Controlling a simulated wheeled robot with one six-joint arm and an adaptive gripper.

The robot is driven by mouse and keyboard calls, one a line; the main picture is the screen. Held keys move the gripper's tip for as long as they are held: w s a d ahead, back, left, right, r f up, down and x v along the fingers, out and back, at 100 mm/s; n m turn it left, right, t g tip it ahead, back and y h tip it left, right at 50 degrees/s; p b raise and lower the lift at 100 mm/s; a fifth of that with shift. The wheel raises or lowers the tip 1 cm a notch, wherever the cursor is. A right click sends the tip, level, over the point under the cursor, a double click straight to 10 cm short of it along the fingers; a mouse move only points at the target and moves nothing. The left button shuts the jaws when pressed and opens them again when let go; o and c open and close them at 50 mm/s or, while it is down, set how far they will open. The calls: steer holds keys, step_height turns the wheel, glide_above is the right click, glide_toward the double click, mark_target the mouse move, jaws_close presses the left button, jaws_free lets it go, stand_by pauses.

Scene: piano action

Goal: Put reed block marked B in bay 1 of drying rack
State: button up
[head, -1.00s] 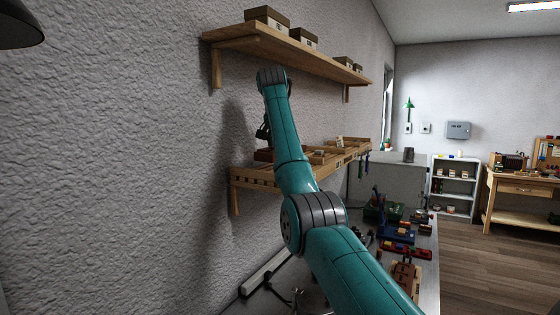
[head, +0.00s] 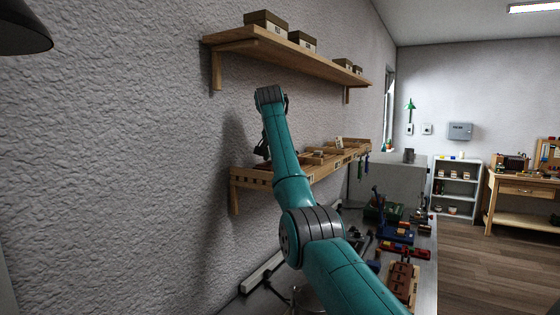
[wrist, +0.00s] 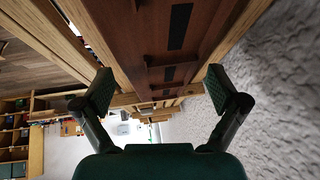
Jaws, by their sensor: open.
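My gripper (wrist: 162,92) is open in the wrist view, its two dark fingertips spread either side of a dark brown wooden piece (wrist: 150,32) with black strips. I see no contact between the fingers and this piece. I cannot read a letter on it, so I cannot tell whether it is reed block B. The light wooden slatted rack (head: 238,181) is fixed to the wall in the head view. My gripper (head: 262,149) is low over the rack's near end there, partly hidden by my arm. Bay numbers are not readable.
A wall shelf (head: 235,40) with several boxes runs above the rack and my arm. A small pale block (head: 339,142) stands farther along the rack. The workbench (head: 428,262) below holds several tools and trays. The rough wall (head: 120,150) is close beside my gripper.

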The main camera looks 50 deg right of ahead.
steer(key=shift+v, duration=3.8)
